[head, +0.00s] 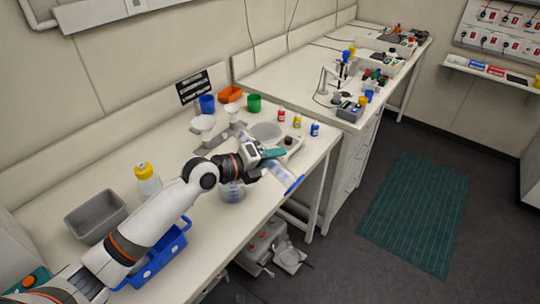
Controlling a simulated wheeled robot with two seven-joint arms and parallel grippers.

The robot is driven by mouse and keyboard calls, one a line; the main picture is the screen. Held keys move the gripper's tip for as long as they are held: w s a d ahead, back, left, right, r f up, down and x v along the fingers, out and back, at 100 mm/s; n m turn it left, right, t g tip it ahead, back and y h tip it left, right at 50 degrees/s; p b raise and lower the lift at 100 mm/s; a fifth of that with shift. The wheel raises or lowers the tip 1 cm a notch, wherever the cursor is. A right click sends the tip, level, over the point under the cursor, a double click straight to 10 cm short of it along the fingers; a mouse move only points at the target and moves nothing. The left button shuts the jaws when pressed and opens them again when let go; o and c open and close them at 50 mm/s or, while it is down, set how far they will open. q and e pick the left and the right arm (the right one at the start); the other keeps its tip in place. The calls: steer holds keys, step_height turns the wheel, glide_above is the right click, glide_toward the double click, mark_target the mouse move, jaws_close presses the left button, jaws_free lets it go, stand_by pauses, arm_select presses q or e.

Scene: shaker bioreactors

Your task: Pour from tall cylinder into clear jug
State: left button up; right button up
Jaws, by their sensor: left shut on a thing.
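My left gripper (268,156) reaches in over the table and is shut on the tall cylinder (282,171). The cylinder is clear with a blue end (295,184) and is tilted, the blue end towards the table's front edge. My gripper hides part of its middle. The clear jug (233,193) stands on the table just below and left of the gripper, partly hidden by my wrist. I cannot tell whether liquid is flowing. My right gripper is not in view.
A blue carrier (160,256), grey bin (95,216) and yellow-capped bottle (147,177) stand to the left. Free tabletop lies left of the jug.

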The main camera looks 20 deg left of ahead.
arm_select(q)
steer(key=shift+d+r, duration=0.1)
steer(key=shift+s+d+f+m+y+b, duration=0.1)
steer(key=shift+d+f+m+y+b, duration=0.15)
steer(key=shift+f+m, duration=0.3)
steer(key=shift+s+d+f+m+y+b, duration=0.1)
steer(key=shift+d+f+m+y, duration=0.2)
steer(key=shift+f, duration=0.4)
steer(key=shift+w+a+f+m+y+b, duration=0.25)
steer(key=shift+a+f+m+y+b, duration=0.2)
steer(key=shift+a+f+m+y, duration=0.45)
steer(key=w+a+f+m+t+y, duration=0.1)
steer(key=w+a+f+m+y, duration=0.1)
steer(key=a+f+m+y, duration=0.1)
steer(key=shift+w+a+f+m, duration=0.2)
steer(key=shift+a+f+m, duration=0.35)
steer(key=shift+a+m, duration=0.85)
steer(key=shift+a+n, duration=0.2)
steer(key=shift+n, duration=0.05)
